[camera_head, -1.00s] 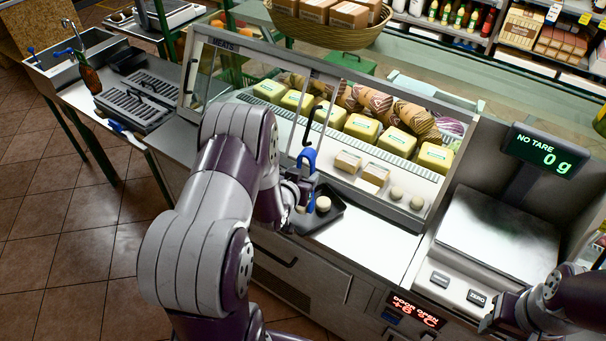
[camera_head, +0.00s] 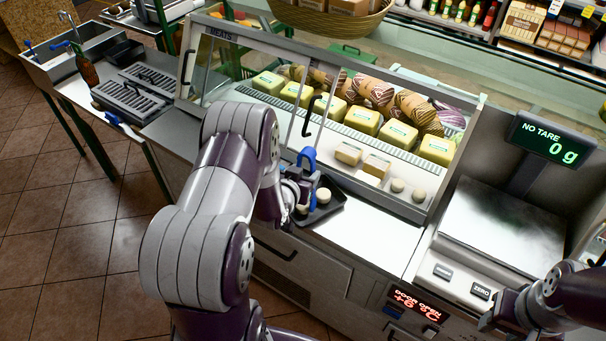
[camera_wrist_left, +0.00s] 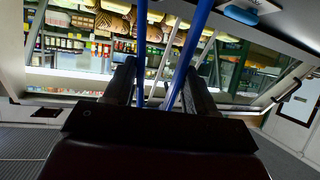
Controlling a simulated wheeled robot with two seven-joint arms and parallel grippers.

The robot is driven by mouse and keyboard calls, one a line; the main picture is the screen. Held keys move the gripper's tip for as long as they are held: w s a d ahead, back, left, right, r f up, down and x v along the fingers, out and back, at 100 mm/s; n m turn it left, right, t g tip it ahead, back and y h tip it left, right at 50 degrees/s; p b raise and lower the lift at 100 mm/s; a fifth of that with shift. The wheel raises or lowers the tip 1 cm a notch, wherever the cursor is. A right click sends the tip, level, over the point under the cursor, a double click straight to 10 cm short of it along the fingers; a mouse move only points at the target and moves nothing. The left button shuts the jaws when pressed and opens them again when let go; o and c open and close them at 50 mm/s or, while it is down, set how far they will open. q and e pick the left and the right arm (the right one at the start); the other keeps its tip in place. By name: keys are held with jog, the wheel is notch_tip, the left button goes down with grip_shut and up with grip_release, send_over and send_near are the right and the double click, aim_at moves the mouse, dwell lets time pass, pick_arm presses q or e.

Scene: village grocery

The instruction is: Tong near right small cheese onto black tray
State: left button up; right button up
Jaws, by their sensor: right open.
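My left gripper (camera_head: 298,188) is closed around the blue tongs (camera_head: 308,157), above the left part of the black tray (camera_head: 325,213). In the left wrist view, the tongs' blue arms (camera_wrist_left: 188,48) rise between the dark fingers of my left gripper (camera_wrist_left: 162,82). A small round pale cheese (camera_head: 323,196) lies on the tray. Two small round cheeses, the nearer right one (camera_head: 419,196) and its neighbour (camera_head: 397,185), sit inside the display case. My right gripper (camera_head: 500,315) is at the lower right, open, partly hidden by its own arm.
The glass case (camera_head: 330,78) holds yellow cheese blocks (camera_head: 362,120) and two smaller blocks (camera_head: 348,153). A scale (camera_head: 502,229) stands right, reading 0 g. Bare counter (camera_head: 365,235) lies between tray and scale. A basket (camera_head: 330,17) hangs above the case.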

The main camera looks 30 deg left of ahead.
notch_tip(320, 180, up, 8)
jog(key=p, duration=0.8)
